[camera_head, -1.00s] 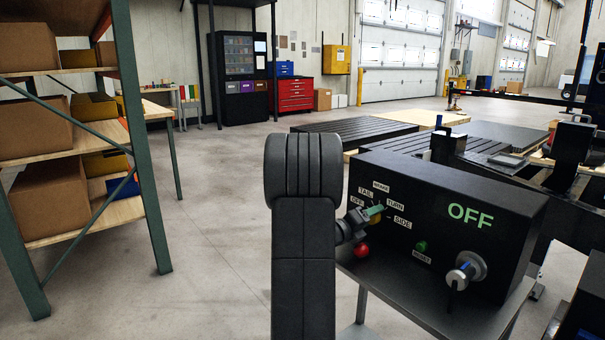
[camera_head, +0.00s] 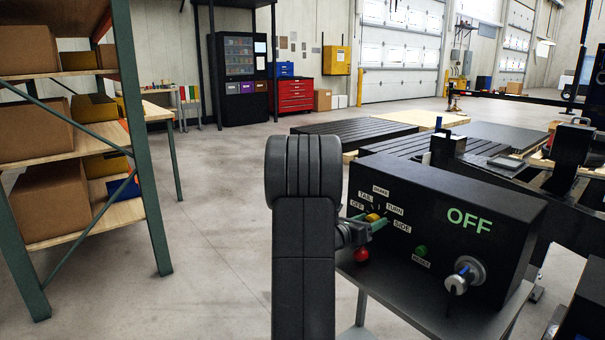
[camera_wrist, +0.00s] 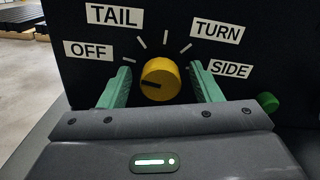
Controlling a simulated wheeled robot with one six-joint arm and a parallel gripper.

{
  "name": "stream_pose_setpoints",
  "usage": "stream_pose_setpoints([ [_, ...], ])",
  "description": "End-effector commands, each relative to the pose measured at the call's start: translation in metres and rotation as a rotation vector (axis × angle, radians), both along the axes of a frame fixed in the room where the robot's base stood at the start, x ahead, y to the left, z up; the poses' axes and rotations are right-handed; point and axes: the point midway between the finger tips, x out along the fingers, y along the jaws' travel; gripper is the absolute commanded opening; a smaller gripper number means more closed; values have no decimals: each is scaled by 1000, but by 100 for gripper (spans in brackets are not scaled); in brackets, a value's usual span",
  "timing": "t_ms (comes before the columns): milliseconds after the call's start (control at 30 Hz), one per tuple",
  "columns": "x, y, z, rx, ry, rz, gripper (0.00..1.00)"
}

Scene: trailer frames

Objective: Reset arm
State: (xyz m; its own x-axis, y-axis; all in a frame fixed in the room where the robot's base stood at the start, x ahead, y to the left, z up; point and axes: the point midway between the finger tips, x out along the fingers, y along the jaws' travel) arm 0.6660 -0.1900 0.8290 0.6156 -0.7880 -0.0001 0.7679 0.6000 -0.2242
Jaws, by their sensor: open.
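My arm stands in the middle of the head view, in front of a black control box (camera_head: 500,205) that reads OFF in green. My gripper (camera_head: 371,225) is at the box's yellow knob (camera_head: 372,217). In the wrist view my gripper (camera_wrist: 162,85) is open, with one green finger on each side of the yellow knob (camera_wrist: 160,80). Gaps show between the fingers and the knob. The knob's dark mark points left, towards the OFF label (camera_wrist: 89,51). TAIL, TURN and SIDE labels stand around it.
A shelf with cardboard boxes (camera_head: 32,125) stands at the left. The floor (camera_head: 215,230) between shelf and arm is clear.

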Motion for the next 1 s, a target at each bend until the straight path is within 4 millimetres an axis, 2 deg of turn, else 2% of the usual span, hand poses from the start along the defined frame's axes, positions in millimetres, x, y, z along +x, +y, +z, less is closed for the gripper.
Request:
stream_pose_setpoints([
  [267, -1, 0, 2, 113, -144, -1, 58],
  [433, -19, 25, 0, 114, -147, 3, 58],
  [633, -33, 42, 0, 113, -146, 2, 58],
  [1000, -37, 46, 0, 113, -145, -1, 58],
])
